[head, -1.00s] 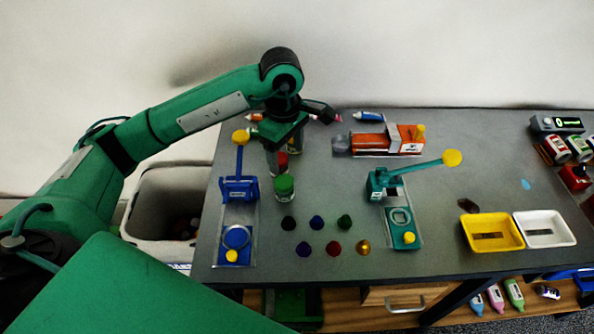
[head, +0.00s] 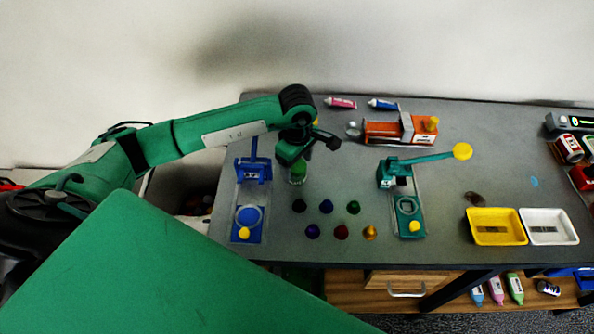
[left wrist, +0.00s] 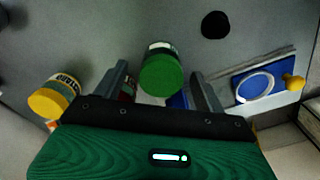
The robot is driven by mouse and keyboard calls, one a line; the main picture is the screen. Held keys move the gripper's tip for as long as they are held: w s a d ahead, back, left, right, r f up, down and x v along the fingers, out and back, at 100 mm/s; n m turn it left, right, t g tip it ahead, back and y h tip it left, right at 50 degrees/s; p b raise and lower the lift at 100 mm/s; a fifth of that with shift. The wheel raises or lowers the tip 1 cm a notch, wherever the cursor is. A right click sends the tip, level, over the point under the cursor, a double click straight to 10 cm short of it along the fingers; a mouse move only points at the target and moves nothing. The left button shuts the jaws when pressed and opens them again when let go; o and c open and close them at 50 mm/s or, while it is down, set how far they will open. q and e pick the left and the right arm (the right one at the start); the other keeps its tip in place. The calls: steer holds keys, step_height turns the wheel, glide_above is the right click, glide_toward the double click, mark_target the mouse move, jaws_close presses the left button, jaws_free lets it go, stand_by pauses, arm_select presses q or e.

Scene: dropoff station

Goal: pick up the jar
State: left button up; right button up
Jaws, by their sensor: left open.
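A jar with a green lid (head: 298,172) stands on the grey table, partly under my left gripper (head: 306,150) in the head view. In the left wrist view this green-lidded jar (left wrist: 160,74) appears between the two open fingers of my left gripper (left wrist: 158,84), apart from both. A yellow-lidded jar (left wrist: 52,98) with a label is outside the left finger. A red-labelled thing (left wrist: 130,84) is mostly hidden behind that finger. The task does not say which jar is meant. My right gripper is not in view.
A blue lever press (head: 252,170) stands left of the jar, a teal one (head: 388,174) to the right. Several small coloured caps (head: 326,206) lie in front. Yellow (head: 474,238) and white (head: 574,238) trays sit at the right. An orange device (head: 385,132) is behind.

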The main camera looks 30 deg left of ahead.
arm_select(q)
steer(key=shift+f+p, duration=0.3)
steer(key=shift+f, duration=1.05)
steer(key=shift+s, duration=0.1)
steer(key=c, duration=1.1)
steer(key=shift+r, duration=0.15)
